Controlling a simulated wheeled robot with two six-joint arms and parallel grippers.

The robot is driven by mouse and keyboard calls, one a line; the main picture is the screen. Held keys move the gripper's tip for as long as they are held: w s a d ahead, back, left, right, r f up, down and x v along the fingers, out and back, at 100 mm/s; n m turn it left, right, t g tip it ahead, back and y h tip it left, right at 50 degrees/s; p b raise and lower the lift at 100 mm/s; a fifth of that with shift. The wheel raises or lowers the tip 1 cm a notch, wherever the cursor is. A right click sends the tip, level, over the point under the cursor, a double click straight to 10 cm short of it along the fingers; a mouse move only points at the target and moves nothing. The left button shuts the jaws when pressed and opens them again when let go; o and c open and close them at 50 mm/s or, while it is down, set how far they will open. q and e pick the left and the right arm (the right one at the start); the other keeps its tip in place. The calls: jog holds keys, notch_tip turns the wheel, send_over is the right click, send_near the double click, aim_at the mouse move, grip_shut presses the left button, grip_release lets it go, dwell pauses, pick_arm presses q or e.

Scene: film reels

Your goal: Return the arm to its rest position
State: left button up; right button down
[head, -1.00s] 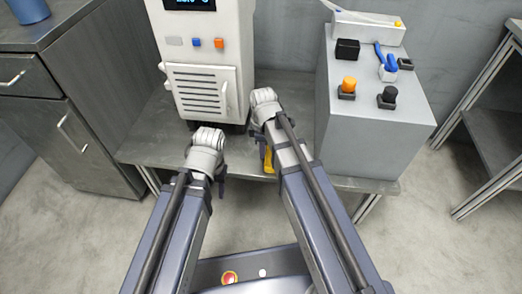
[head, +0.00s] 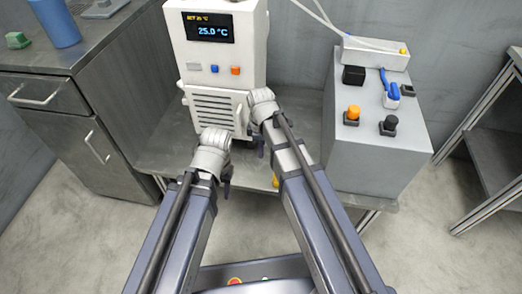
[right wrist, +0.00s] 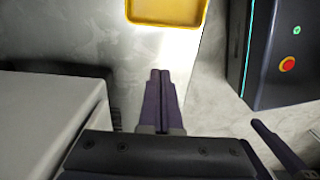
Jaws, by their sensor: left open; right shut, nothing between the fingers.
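Both my arms reach forward in the head view. My left gripper (head: 226,188) is open and empty, low in front of the white unit with the display. My right gripper (head: 260,150) is by that unit's lower right, partly hidden by its own wrist. In the right wrist view its two fingers (right wrist: 160,78) are shut together with nothing between them. A yellow tray (right wrist: 165,12) is beyond the fingertips there, apart from them. Only a sliver of yellow (head: 276,182) shows beside the right arm in the head view.
The white unit (head: 216,60) reads 25.0 °C and stands on a metal bench (head: 165,150). A grey box (head: 375,155) with knobs stands to its right. A metal cabinet (head: 70,130) with a blue cup (head: 55,22) is at left. Open shelving (head: 495,145) is at right.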

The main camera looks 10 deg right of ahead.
pick_arm(q)
jog(key=shift+r+p, duration=0.35)
jog(key=shift+r, duration=0.4)
pick_arm(e)
jog(key=shift+r, duration=0.8)
jog(key=s+a+r+m+h, duration=0.1)
jog(key=s+a+m, duration=0.2)
jog(key=s+m, duration=0.9)
pick_arm(q)
notch_tip(320, 180, up, 39)
jog(key=p, duration=3.9)
pick_arm(e)
notch_tip(320, 180, up, 38)
jog(key=s+n, duration=0.1)
jog(key=shift+s+d, duration=0.15)
jog(key=shift+s, duration=0.15)
pick_arm(q)
jog(key=shift+f, duration=0.1)
